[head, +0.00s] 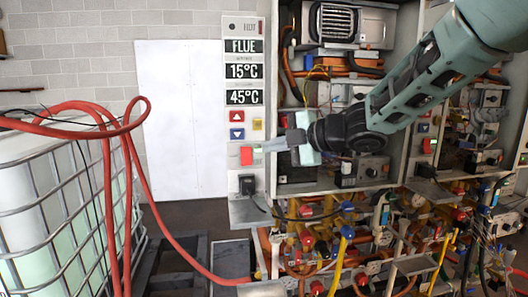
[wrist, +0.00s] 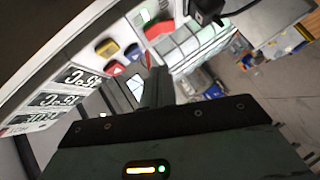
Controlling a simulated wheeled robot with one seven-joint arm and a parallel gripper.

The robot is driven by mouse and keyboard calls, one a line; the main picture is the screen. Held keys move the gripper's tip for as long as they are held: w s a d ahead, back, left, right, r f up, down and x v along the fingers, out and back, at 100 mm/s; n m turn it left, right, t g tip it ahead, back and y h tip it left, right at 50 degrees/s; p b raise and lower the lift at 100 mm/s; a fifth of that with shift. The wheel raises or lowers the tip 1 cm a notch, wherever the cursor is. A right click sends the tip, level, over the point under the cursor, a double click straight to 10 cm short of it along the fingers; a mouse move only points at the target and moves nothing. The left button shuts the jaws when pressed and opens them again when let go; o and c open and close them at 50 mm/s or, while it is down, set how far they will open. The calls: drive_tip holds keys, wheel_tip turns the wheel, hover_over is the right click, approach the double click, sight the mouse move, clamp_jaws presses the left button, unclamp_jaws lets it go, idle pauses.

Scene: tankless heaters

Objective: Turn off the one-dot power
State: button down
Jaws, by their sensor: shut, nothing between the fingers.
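A tall white control panel (head: 230,110) stands left of centre in the head view, with FLUE, 15°C and 45°C displays. Low on it is a red power switch (head: 246,156) with a green lit patch (head: 257,148) beside it. The red switch (wrist: 158,28) also shows in the wrist view, beyond the fingers. My gripper (head: 268,146) is shut and empty, its tips pointing left close to the switch's right side. Whether they touch cannot be told. In the wrist view my gripper (wrist: 155,85) partly covers the panel. I cannot make out dot marks.
Red up (head: 237,116), blue down (head: 237,133) and yellow (head: 257,125) buttons sit just above the switch. A black plug (head: 248,185) is below it. A second heater with a red switch (head: 429,146) is at right. Pipes crowd below; a caged tank (head: 60,200) stands left.

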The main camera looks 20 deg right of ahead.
drive_tip(key=b+v, duration=0.1)
drive_tip(key=v, duration=0.4)
drive_tip(key=shift+s+d+r, duration=0.25)
